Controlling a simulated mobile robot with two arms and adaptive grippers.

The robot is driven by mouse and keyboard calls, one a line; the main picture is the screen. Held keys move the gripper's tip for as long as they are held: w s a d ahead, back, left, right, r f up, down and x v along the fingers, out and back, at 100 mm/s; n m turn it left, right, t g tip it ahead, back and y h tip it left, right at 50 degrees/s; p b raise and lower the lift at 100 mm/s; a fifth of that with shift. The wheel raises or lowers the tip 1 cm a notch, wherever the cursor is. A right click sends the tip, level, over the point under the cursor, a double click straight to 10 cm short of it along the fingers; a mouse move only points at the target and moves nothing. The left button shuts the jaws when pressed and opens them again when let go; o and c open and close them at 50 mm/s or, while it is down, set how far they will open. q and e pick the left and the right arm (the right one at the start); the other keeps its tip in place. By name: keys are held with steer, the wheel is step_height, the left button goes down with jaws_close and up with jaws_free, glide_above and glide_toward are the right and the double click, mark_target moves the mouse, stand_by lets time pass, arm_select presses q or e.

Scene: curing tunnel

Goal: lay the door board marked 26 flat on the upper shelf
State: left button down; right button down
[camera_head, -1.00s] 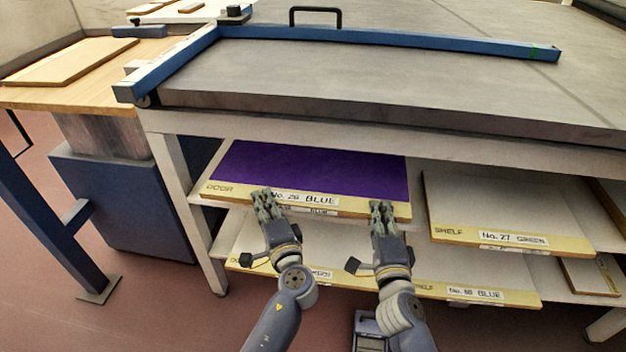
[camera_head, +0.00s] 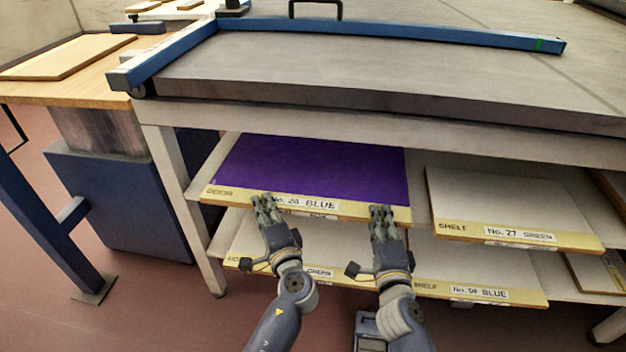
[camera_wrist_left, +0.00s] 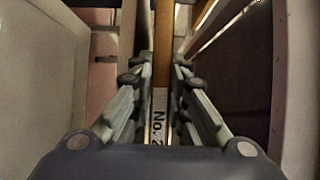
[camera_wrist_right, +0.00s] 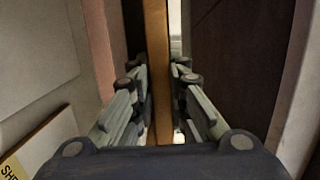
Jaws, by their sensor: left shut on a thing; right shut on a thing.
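The door board (camera_head: 318,170) has a purple top and a pale yellow front edge. Its edge reads DOOR and No. 26 BLUE, though the number is blurred. It lies about level within the upper shelf bay at the left, front edge towards me. I cannot tell whether it touches the upper shelf (camera_head: 417,185) all along. My left gripper (camera_head: 264,203) is shut on its front edge, left of the middle. My right gripper (camera_head: 381,213) is shut on the same edge near the right end. Both wrist views show the board's edge between the fingers (camera_wrist_left: 163,75) (camera_wrist_right: 157,75).
A board marked SHELF No. 27 GREEN (camera_head: 510,205) lies right of the door board, with a narrow gap between. More boards, one marked BLUE (camera_head: 475,275), lie on the level below. The thick grey tabletop (camera_head: 400,85) overhangs above. A table leg (camera_head: 185,200) stands at the left.

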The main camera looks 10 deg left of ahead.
arm_select(q)
steer(key=shift+f+b, duration=0.55)
steer(key=shift+b, duration=0.15)
arm_select(e)
steer(key=shift+f, duration=0.8)
arm_select(q)
steer(key=c, duration=1.9)
jaws_free()
steer(key=shift+f, duration=0.1)
arm_select(e)
steer(key=c, duration=1.9)
jaws_free()
steer(key=shift+f, duration=0.15)
arm_select(q)
steer(key=o, duration=0.3)
arm_select(e)
steer(key=o, duration=0.3)
arm_select(q)
steer(key=shift+o, duration=0.2)
arm_select(e)
steer(key=shift+o, duration=0.2)
steer(key=shift+r, duration=0.2)
arm_select(q)
steer(key=shift+s, duration=0.1)
